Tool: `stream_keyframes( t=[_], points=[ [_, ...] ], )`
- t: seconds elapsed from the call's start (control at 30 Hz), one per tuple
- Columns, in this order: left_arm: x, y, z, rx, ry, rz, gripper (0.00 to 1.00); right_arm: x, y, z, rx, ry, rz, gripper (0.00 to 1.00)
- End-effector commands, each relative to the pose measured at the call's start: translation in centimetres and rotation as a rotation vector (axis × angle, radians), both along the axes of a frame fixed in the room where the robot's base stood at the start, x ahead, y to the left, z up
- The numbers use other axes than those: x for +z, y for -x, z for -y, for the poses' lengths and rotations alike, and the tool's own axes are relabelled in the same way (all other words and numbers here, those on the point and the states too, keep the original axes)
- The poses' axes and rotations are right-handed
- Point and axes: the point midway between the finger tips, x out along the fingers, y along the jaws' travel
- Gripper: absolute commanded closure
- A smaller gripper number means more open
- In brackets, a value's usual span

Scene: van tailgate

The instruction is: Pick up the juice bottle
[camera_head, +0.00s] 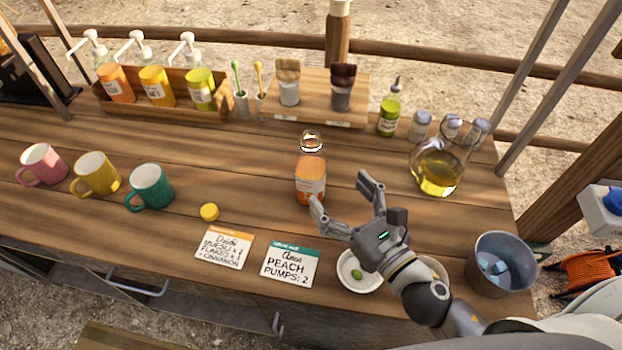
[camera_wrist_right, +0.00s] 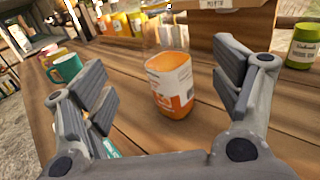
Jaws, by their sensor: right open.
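The juice bottle (camera_head: 311,172) stands upright on the wooden counter, clear glass with orange juice and a pale label. My right gripper (camera_head: 338,193) is open, just to the right and front of the bottle, its fingers spread and apart from it. In the right wrist view the bottle (camera_wrist_right: 172,88) stands ahead between the open fingers (camera_wrist_right: 165,85), with nothing between them. Its top is faint there. My left gripper is not in view.
A small yellow cap (camera_head: 209,212) and two cards (camera_head: 290,265) lie left of my gripper. A white bowl (camera_head: 357,284) sits under my right wrist. A glass jug (camera_head: 441,165) with yellow liquid stands right. Mugs (camera_head: 150,187) stand left; a metal bucket (camera_head: 500,263) is at the right.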

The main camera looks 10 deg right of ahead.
Motion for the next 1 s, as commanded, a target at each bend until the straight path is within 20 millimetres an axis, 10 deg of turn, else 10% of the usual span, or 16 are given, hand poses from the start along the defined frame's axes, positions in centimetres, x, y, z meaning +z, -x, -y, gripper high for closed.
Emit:
stream_keyframes(
  t=[0.4,1.0],
  points=[
    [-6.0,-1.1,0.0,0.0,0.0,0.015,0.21,-6.0,0.0,0.0,0.0,0.0,0.0,0.16],
    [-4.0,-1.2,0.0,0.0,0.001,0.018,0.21,-5.8,-5.0,-1.7,-0.001,0.0,0.001,0.16]
  ],
)
